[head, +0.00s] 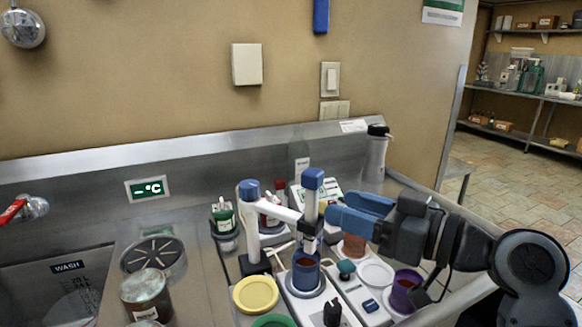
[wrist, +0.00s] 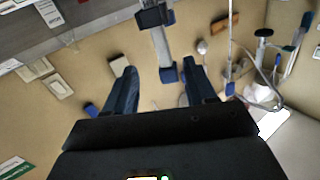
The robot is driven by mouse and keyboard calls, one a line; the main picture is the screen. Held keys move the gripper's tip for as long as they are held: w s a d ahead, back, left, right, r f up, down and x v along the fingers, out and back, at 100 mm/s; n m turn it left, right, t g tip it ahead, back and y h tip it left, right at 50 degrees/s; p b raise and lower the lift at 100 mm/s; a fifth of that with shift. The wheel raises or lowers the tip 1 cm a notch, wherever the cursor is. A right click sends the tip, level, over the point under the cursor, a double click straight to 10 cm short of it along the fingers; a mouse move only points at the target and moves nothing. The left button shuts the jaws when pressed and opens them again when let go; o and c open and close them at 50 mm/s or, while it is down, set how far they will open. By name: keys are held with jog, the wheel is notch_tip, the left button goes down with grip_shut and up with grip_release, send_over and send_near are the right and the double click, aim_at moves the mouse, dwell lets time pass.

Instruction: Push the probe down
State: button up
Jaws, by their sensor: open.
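The probe (head: 313,182) is an upright stem with a blue cap, carried by a white arm from a blue-topped stand (head: 250,192). It stands over a blue bucket (head: 306,272) of dark red liquid. My gripper (head: 336,208) is open, its blue fingers pointing left just right of the probe, a little below the cap. In the wrist view, the probe's blue cap (wrist: 168,75) and grey stem appear between my spread fingers (wrist: 160,88), with a dark clamp block (wrist: 155,16). I cannot tell whether they touch. The probe's lower tip is hidden.
A yellow lid (head: 256,294), a green lid (head: 273,321), a white lid (head: 375,273) and a purple bucket (head: 404,291) crowd the counter. A display (head: 147,189) reads "–°C". A sink (head: 55,285) lies left. Space above the probe is clear.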

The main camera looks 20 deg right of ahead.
aim_at(305, 171)
jog(key=r, duration=0.1)
jog(key=r+n+y, duration=0.1)
jog(key=w+r+n, duration=0.1)
jog(key=r, duration=0.1)
jog(key=shift+a+y, duration=0.25)
jog(key=shift+y, duration=0.05)
jog(key=shift+w+a+r+g, duration=0.15)
jog(key=shift+w+g, duration=0.05)
jog(key=shift+g, duration=0.1)
jog(key=p+x, duration=0.2)
jog(key=x, duration=0.5)
jog(key=shift+w, duration=0.1)
jog(key=shift+c, duration=0.4)
grip_shut()
